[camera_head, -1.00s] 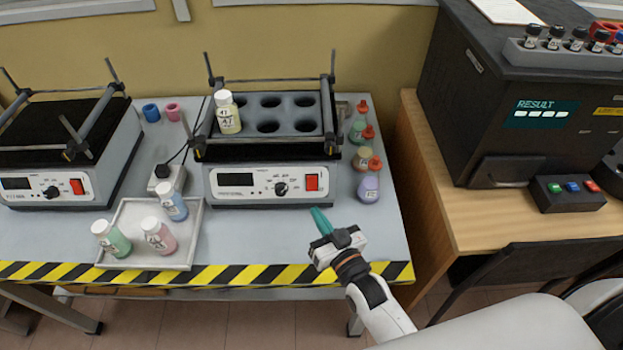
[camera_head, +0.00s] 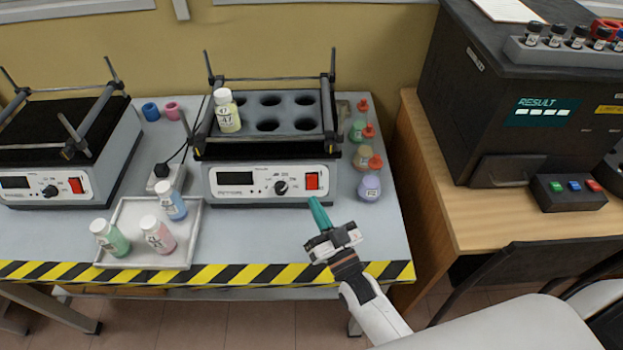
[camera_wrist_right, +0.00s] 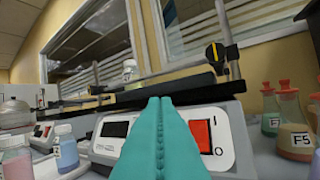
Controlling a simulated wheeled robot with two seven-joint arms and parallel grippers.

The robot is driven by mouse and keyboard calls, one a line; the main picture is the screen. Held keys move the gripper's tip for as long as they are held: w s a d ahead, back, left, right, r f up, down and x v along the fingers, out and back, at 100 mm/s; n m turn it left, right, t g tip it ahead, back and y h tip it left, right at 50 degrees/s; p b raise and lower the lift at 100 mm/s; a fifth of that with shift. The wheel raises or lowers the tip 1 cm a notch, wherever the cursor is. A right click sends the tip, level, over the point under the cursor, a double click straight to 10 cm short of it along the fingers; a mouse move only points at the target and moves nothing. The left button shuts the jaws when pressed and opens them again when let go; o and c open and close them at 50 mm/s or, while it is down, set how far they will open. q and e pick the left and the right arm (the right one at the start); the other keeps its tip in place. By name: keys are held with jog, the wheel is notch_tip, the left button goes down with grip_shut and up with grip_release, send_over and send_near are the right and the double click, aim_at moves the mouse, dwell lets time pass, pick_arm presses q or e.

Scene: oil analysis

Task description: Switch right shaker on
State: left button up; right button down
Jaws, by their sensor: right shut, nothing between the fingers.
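The right shaker (camera_head: 262,172) stands on the grey table with a white front panel. The panel has a dark display (camera_head: 236,178), a round knob (camera_head: 281,187) and a red rocker switch (camera_head: 312,181). The switch also shows in the right wrist view (camera_wrist_right: 201,136), with I and O marks beside it. My right gripper (camera_head: 317,212) is shut and empty, its teal fingertips pointing up at the panel just below the switch. In the right wrist view the fingers (camera_wrist_right: 161,135) cover the knob area left of the switch. I cannot tell whether they touch the panel. My left gripper is not in view.
A tray (camera_head: 188,258) with three bottles lies at the front left. Several flasks (camera_head: 369,188) stand right of the shaker. The left shaker (camera_head: 70,180) and a black analyser (camera_head: 480,110) flank it.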

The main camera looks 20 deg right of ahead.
aim_at(316, 189)
jog(key=shift+w+d+f+b, duration=0.4)
jog(key=shift+w+b, duration=0.3)
jog(key=shift+w, duration=0.45)
jog(key=shift+w+d+f+b, duration=0.3)
jog(key=shift+w+f+b, duration=0.35)
jog(key=shift+w, duration=0.5)
jog(key=shift+w+d+f+b, duration=0.35)
jog(key=shift+w+b, duration=0.4)
jog(key=shift+w, duration=0.4)
jog(key=shift+w+d+f, duration=0.1)
jog(key=shift+w+f, duration=0.05)
jog(key=shift+w, duration=0.25)
